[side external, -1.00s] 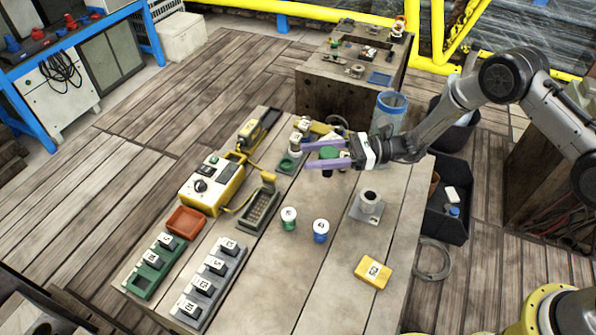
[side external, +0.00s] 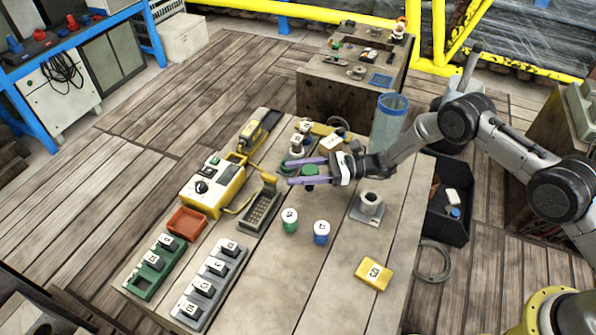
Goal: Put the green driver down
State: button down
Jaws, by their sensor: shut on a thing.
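The green driver (side external: 310,170) shows as a green round top between the two purple fingers of my gripper (side external: 306,172). My gripper is shut on it, over the middle of the wooden table (side external: 345,280). The driver's lower part is mostly hidden by the near finger, and I cannot tell whether it touches the table. The grey stand with a round socket (side external: 370,204) is to the right and in front of my gripper.
A green-banded jar (side external: 290,222) and a blue-banded jar (side external: 321,233) stand in front of my gripper. A grey tray (side external: 260,208) and yellow control box (side external: 215,187) lie left. A yellow block (side external: 374,274) lies front right. The front middle tabletop is bare.

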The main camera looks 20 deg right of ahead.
jog(key=shift+f, duration=0.6)
jog(key=shift+c, duration=1.3)
grip_release()
jog(key=shift+r, duration=0.1)
jog(key=shift+r, duration=0.4)
jog(key=v, duration=0.7)
jog(key=shift+s+d+r, duration=0.1)
jog(key=shift+d, duration=0.15)
